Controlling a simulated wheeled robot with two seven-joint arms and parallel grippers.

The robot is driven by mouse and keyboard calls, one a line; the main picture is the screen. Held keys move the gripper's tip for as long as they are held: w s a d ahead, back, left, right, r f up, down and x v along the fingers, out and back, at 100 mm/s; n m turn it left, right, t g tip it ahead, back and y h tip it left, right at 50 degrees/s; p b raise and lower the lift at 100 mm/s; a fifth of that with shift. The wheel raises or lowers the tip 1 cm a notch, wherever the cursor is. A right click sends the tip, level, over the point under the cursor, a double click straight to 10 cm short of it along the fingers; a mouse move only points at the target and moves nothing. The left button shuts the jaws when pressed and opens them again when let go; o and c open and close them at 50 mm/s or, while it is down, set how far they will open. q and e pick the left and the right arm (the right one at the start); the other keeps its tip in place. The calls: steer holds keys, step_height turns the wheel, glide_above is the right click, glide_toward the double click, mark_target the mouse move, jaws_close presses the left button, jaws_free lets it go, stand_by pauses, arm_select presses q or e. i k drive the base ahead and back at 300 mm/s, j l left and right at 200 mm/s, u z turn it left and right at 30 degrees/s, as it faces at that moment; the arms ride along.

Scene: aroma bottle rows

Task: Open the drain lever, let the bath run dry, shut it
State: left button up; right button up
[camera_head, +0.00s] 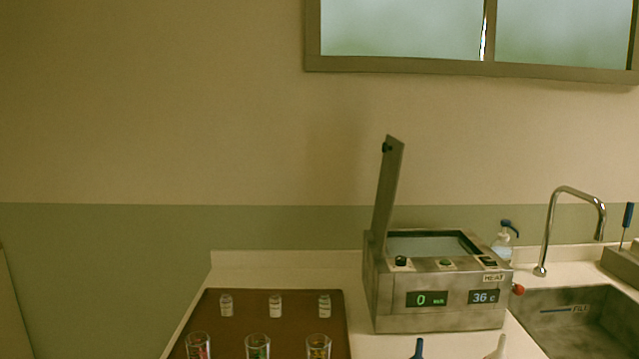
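The bath (440,318) is a grey metal box on the counter, right of centre. Its lid (388,190) stands open, upright at the left end. The opening shows a flat grey-blue surface (425,244) inside; I cannot tell whether it is water or how deep. The front displays read 0 min and 36 C. A red knob (518,289) sticks out at the bath's right side, beside the sink; it looks like the drain lever's end, but its position is unclear. Neither of my grippers is in view.
A sink (590,318) with a tall tap (553,215) lies right of the bath. A pump bottle (503,240) stands behind. A brown tray (250,328) at left holds small white-capped vials and glasses. Blue (418,348) and white (499,347) tips show at the bottom edge.

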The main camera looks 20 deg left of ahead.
mark_target(518, 290)
steer(key=i+j, duration=0.1)
steer(key=j, duration=0.15)
steer(key=j+u, duration=0.1)
steer(key=j, duration=0.15)
steer(key=l+u, duration=0.15)
steer(key=l, duration=0.45)
steer(key=l+u, duration=0.1)
steer(key=l, duration=0.45)
steer(key=l+u, duration=0.15)
steer(key=l, duration=0.45)
steer(key=l+u, duration=0.1)
steer(key=l, duration=0.5)
steer(key=k+l+u, duration=0.15)
steer(key=l, duration=0.4)
steer(key=l+u, duration=0.1)
steer(key=l, duration=0.5)
steer(key=k+l+u, duration=0.15)
steer(key=l, duration=0.4)
steer(key=k+l+u, duration=0.1)
steer(key=l, duration=0.45)
